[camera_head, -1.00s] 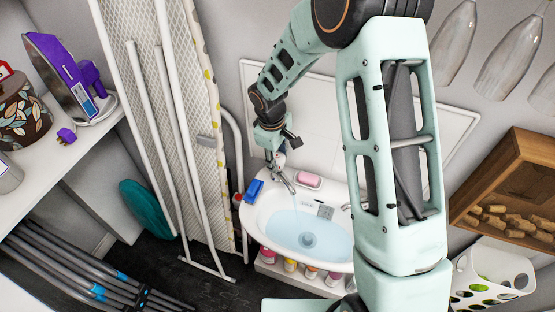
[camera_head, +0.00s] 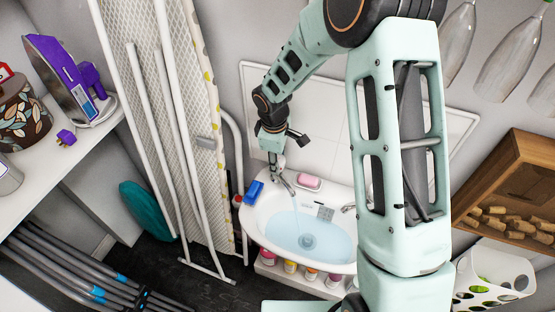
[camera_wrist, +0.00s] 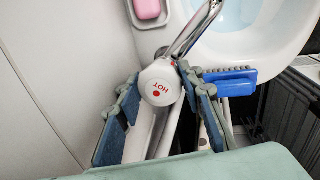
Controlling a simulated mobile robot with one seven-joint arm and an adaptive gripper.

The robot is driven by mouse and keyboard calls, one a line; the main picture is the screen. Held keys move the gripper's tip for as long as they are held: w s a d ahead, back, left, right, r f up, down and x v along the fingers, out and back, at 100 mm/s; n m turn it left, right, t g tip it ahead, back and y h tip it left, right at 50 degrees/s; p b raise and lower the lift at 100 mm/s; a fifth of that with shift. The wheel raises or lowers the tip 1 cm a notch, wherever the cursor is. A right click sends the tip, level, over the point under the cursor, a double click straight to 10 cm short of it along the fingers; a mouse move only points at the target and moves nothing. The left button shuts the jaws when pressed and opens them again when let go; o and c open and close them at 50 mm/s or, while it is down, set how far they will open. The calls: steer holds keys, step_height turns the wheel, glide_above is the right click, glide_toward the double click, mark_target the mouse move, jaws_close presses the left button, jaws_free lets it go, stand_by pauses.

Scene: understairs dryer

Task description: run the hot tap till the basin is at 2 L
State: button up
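The white basin (camera_head: 257,218) holds pale blue water (camera_head: 285,232), with a round drain fitting (camera_head: 307,241) under it. A thin, faint stream seems to fall from the chrome hot tap (camera_head: 287,184). In the wrist view the tap's white round knob (camera_wrist: 160,84) carries a red dot and the word HOT. My gripper (camera_wrist: 158,82) is open around this knob, one finger on each side; a narrow gap shows at the left, and contact at the right is unclear. A small grey marked panel (camera_head: 325,212) sits on the basin's back wall; its marks are too small to read.
A pink soap (camera_head: 309,181) and a blue brush (camera_head: 254,192) lie on the basin's rim. A second tap (camera_head: 348,207) is partly behind my arm. An ironing board (camera_head: 190,120) stands at left, and several bottles (camera_head: 290,266) stand below the basin.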

steer(key=o, duration=0.4)
steer(key=shift+r, duration=0.1)
steer(key=shift+r, duration=0.1)
steer(key=shift+s+a+r, duration=0.1)
steer(key=shift+s+r, duration=0.1)
steer(key=shift+r, duration=1.05)
steer(key=shift+s+a+r, duration=0.1)
steer(key=shift+s+r, duration=0.15)
steer(key=shift+r, duration=1)
steer(key=shift+s+r, duration=0.2)
steer(key=shift+r, duration=1.05)
